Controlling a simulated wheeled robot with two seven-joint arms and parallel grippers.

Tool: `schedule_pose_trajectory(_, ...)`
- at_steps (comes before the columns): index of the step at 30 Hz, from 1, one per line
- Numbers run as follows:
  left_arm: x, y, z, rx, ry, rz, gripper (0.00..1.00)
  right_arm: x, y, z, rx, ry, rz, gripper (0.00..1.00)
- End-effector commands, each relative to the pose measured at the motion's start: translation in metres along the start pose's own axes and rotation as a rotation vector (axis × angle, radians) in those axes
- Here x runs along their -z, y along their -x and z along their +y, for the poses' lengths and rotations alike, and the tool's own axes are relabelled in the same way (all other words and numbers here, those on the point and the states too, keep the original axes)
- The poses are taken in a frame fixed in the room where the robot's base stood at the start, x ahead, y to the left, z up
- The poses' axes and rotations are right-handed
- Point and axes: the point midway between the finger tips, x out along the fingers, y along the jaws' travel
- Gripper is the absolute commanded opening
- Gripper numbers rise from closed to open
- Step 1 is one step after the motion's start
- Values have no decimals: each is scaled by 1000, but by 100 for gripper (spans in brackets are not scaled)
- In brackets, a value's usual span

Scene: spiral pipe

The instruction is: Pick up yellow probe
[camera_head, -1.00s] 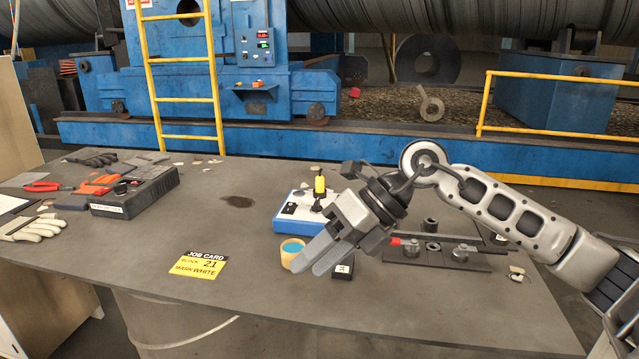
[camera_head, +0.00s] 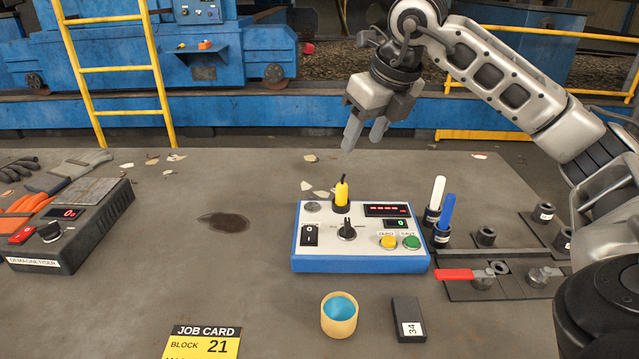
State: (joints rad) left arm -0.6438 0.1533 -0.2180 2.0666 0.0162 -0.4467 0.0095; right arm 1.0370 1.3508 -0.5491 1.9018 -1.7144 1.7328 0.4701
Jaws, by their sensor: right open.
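The yellow probe (camera_head: 341,191) stands upright in a dark holder at the back of the blue-and-white meter box (camera_head: 318,238). My right gripper (camera_head: 364,136) is above and behind the probe, slightly to its right, with its two fingers pointing down. The fingers are apart and nothing is between them. The gripper does not touch the probe. My left gripper is out of view.
A white stick (camera_head: 437,192) and a blue stick (camera_head: 447,211) stand in holders right of the meter. A red-handled fixture (camera_head: 455,275) lies farther right. A cup with blue contents (camera_head: 339,314) and a black block (camera_head: 408,319) are in front. A demagnetiser (camera_head: 75,235) is at left.

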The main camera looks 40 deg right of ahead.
Motion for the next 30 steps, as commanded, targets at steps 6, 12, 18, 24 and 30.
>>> schedule_pose_trajectory(6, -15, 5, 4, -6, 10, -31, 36, 1, -48, 0, 0, 1, 6, 47)
schedule_pose_trajectory(12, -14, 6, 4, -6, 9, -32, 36, 0, -84, 0, -1, 0, 4, 47)
schedule_pose_trajectory(18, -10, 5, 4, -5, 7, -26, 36, -1, -98, 0, -1, 1, 1, 47)
schedule_pose_trajectory(24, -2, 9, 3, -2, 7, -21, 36, -7, -122, -1, -3, 1, 4, 47)
schedule_pose_trajectory(30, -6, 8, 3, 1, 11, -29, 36, -8, -146, -2, -2, 0, 2, 47)
